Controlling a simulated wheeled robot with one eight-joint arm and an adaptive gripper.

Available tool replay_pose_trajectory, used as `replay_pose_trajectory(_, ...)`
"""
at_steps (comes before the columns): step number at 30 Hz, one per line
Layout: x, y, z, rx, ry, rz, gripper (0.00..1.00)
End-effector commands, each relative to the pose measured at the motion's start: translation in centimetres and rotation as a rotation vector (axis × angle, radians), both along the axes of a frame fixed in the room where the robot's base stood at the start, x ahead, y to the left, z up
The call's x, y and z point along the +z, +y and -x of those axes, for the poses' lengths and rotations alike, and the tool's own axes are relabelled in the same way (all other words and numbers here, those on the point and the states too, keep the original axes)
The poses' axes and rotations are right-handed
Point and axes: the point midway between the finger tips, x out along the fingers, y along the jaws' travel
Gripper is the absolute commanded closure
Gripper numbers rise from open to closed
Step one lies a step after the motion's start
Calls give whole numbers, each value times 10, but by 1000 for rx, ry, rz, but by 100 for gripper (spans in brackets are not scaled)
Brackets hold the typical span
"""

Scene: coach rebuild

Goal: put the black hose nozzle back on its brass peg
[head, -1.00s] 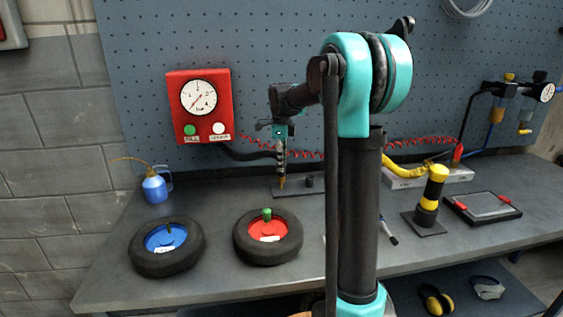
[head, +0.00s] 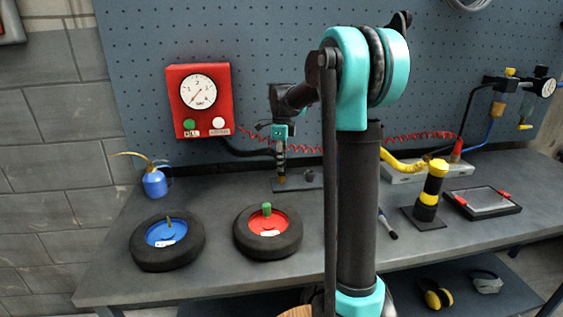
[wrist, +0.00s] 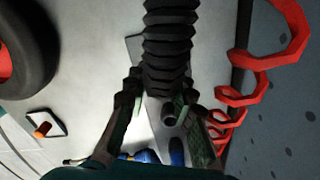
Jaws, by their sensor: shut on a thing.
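My gripper (head: 281,150) is at the back of the bench, pointing down, beside the red gauge box. It is shut on the black hose nozzle (head: 281,155), which hangs roughly upright between the fingers. In the wrist view the fingers (wrist: 160,110) sit either side of it, and a ribbed black length (wrist: 167,45) runs to the top edge. A brass-coloured piece (head: 281,179), which looks like the peg, shows right under the nozzle, over a dark plate (head: 300,186). I cannot tell whether the nozzle touches or sits around it.
The red gauge box (head: 200,125) is close on the left, with a red coiled hose (head: 410,136) behind. Blue-hubbed (head: 193,256) and red-hubbed (head: 252,247) tyres lie in front. A blue oil can (head: 154,184) stands far left, a black-and-yellow torch-like object (head: 431,190) right.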

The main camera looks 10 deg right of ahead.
Motion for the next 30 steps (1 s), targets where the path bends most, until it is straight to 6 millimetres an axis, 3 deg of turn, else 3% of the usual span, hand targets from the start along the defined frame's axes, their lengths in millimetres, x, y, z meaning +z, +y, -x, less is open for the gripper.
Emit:
replay_pose_trajectory(2, 0, 0, 0, 0, 0, 0, 100)
replay_pose_trajectory(3, 0, 0, 0, 0, 0, 0, 71)
replay_pose_trajectory(8, 0, 0, 0, 0, 0, 0, 52)
replay_pose_trajectory(20, 7, 0, 0, 0, 0, 0, 52)
replay_pose_trajectory(30, 69, 0, 0, 0, 0, 0, 52)
